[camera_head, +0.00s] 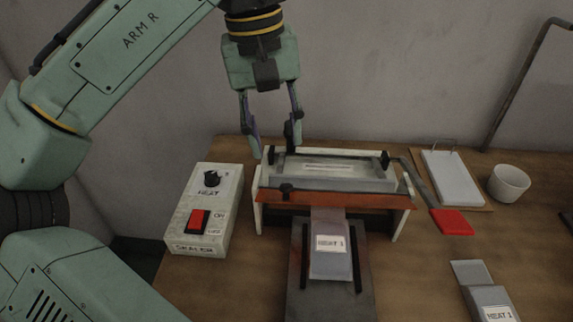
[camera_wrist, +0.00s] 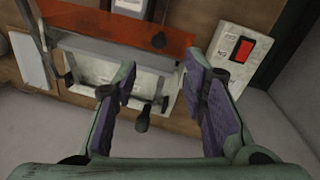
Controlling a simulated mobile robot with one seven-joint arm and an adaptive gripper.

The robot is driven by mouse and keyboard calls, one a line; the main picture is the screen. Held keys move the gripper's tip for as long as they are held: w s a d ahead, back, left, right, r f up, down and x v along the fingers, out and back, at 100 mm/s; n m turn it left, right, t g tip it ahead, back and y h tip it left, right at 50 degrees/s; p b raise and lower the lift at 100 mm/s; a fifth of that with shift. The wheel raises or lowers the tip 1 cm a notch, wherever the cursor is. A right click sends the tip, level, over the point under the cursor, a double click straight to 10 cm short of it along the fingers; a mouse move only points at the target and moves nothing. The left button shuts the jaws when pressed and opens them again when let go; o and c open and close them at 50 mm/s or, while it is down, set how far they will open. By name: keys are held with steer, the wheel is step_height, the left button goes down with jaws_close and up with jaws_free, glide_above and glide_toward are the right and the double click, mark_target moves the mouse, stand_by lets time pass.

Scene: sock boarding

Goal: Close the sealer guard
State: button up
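The sealer (camera_head: 259,210) stands on the table with white end plates, a grey upper part and an orange-red panel (camera_head: 345,198) along its front. The orange panel also shows in the wrist view (camera_wrist: 120,32), with a black knob (camera_wrist: 158,40) on it. I cannot tell for certain which part is the guard. My gripper (camera_head: 276,148) hangs fingers down above the sealer's back left. It is open, its two purple-padded fingers apart in the wrist view (camera_wrist: 160,72). A dark knob (camera_wrist: 142,122) shows between the fingers; I cannot tell whether they touch it.
A heat control box (camera_head: 203,212) with a red switch stands left of the sealer. A red-handled lever (camera_head: 452,221) extends to the right. A labelled pouch (camera_head: 330,262) lies in front. A pad (camera_head: 452,178) and white cup (camera_head: 508,183) stand right. The wall is close behind.

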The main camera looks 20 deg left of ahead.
mark_target(286, 186)
steer(key=f, duration=0.3)
steer(key=d+f, duration=0.1)
steer(key=f, duration=0.2)
steer(key=f+p, duration=0.1)
steer(key=f, duration=0.3)
steer(key=shift+w+d, duration=0.15)
steer(key=shift+w, duration=0.1)
steer(key=shift+r, duration=0.1)
steer(key=shift+c, duration=0.5)
jaws_close()
